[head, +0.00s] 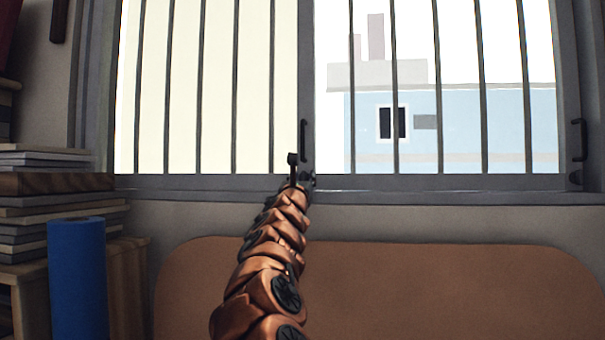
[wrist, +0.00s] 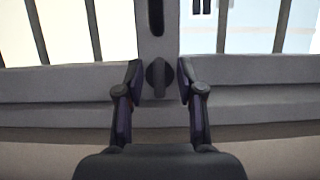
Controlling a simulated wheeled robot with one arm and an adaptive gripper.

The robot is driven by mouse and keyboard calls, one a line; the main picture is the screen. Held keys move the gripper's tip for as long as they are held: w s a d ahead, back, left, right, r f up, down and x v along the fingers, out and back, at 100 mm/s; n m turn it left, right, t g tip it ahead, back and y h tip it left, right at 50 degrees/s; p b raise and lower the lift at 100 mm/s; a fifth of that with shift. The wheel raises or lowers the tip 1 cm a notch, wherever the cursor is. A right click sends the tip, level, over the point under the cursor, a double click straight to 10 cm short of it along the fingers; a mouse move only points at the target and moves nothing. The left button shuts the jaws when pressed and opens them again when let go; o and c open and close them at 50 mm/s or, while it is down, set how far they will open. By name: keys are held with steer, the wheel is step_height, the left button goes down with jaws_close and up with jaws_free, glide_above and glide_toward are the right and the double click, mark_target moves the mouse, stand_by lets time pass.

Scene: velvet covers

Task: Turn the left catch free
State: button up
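The left catch, a dark round knob with an upright ridge, sits low on the window's middle upright and shows in the wrist view (wrist: 158,73). My gripper (wrist: 159,84) is open, with one finger on each side of the catch. A narrow gap shows on both sides, and nothing is held. In the head view my gripper (head: 301,172) reaches the bottom of the middle upright and hides most of the left catch. A similar right catch (head: 575,177) sits low on the right frame.
Dark handles stand above the left catch (head: 304,138) and the right catch (head: 578,140). Vertical bars cross the window, with a grey sill (head: 420,184) below. A brown padded panel (head: 430,285) is under it. Stacked books (head: 50,210) and a blue cylinder (head: 77,280) stand left.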

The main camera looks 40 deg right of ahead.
jaws_close()
stand_by(0.4)
